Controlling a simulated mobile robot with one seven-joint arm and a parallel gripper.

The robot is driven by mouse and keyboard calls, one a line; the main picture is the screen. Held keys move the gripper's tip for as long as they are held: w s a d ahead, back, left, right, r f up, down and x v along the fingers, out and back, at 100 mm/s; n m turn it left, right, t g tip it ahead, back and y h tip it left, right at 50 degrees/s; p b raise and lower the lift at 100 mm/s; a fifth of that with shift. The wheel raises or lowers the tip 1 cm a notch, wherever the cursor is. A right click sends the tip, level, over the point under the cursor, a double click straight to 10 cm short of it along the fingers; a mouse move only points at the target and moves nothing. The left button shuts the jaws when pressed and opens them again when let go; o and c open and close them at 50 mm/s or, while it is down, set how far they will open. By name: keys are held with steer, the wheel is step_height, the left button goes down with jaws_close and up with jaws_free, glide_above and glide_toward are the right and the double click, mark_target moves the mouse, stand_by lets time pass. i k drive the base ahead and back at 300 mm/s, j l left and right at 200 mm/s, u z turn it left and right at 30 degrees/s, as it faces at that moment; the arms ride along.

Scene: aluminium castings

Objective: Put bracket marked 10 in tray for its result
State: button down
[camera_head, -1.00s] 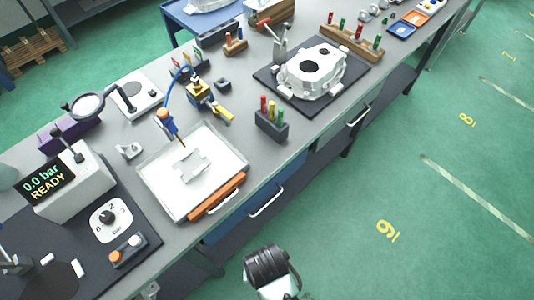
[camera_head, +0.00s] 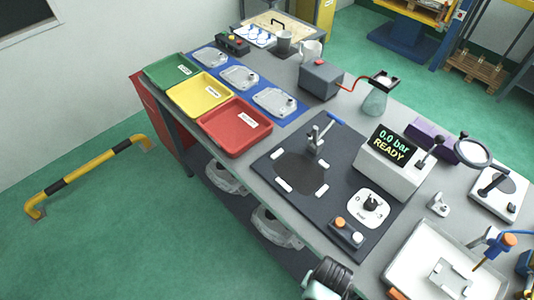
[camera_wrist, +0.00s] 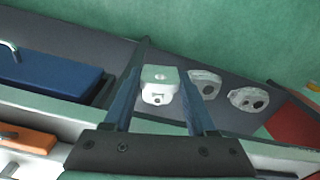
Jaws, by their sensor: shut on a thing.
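My gripper (camera_wrist: 161,76) is shut on a small white bracket (camera_wrist: 157,93) in the wrist view, held over the bench's front edge. No mark can be read on it. A green tray (camera_head: 153,84), a yellow tray (camera_head: 181,109) and a red tray (camera_head: 216,138) stand in a row at the bench's left end. They look empty, and their white labels are too small to read. Another small pale bracket (camera_head: 438,203) stands on the bench right of the pressure unit (camera_head: 393,182), whose screen reads 0.0 bar READY.
A dark test plate (camera_head: 262,165) with a blue-handled clamp lies right of the red tray. A blue mat (camera_head: 288,117) with several grey castings lies behind the trays. A white tray (camera_head: 402,284) is at lower right. Large castings (camera_head: 275,226) sit on the shelf below.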

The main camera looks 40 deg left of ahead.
mark_target(165, 72)
steer(key=i+j+u, duration=0.15)
steer(key=j+u, duration=0.25)
steer(key=i+j+u, duration=0.25)
steer(key=j+u, duration=0.15)
steer(key=i+j+u, duration=0.25)
steer(key=j+u, duration=0.15)
